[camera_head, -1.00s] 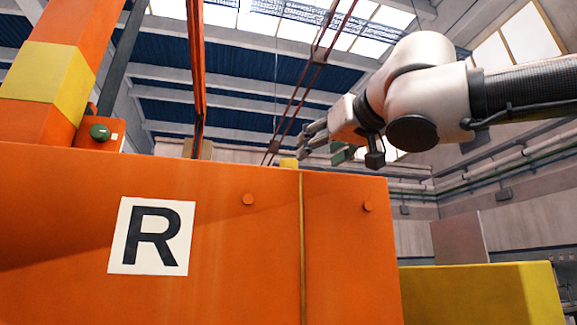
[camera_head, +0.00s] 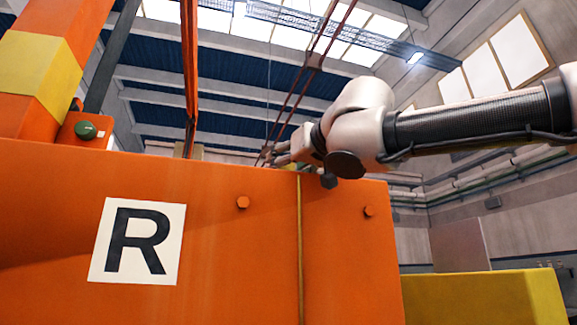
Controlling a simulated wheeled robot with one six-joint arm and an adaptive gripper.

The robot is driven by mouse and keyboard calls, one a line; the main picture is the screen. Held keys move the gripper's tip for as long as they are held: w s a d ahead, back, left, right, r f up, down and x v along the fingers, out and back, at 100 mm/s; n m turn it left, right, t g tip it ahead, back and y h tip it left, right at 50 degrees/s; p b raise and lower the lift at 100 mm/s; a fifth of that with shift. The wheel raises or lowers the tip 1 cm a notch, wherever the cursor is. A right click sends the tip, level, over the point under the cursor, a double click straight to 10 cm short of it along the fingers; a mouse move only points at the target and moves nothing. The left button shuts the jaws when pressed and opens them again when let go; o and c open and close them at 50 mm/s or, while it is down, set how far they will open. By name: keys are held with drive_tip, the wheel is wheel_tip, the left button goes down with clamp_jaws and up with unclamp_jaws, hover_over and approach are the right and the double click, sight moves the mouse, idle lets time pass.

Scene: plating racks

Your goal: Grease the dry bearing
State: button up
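My gripper (camera_head: 275,157) is at the upper edge of a large orange machine body (camera_head: 230,240), right of the picture's middle top edge. Its fingers are small and partly lost against the background, so I cannot tell whether they are open or shut, or whether they hold anything. No bearing can be made out; the top of the machine is hidden from this low view. No grease tool can be made out either.
A green button (camera_head: 86,130) sits on an orange box at left, beside an orange and yellow post (camera_head: 45,70). A yellow block (camera_head: 485,297) stands at lower right.

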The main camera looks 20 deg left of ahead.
drive_tip(key=c, duration=1)
drive_tip(key=shift+a+m+t+h, duration=0.1)
drive_tip(key=shift+m+t+h, duration=0.2)
drive_tip(key=m+t+h, duration=0.2)
drive_tip(key=h, duration=0.1)
drive_tip(key=m+h, duration=0.1)
drive_tip(key=shift+s+a+t+h, duration=0.2)
drive_tip(key=shift+a+t+h, duration=0.1)
drive_tip(key=shift+t, duration=0.1)
drive_tip(key=m+h, duration=0.2)
drive_tip(key=h, duration=0.1)
drive_tip(key=m+t+h, duration=0.1)
drive_tip(key=m+h, duration=0.2)
drive_tip(key=h, duration=0.1)
drive_tip(key=shift+a, duration=0.2)
drive_tip(key=shift+m+h, duration=0.3)
drive_tip(key=shift+h, duration=0.3)
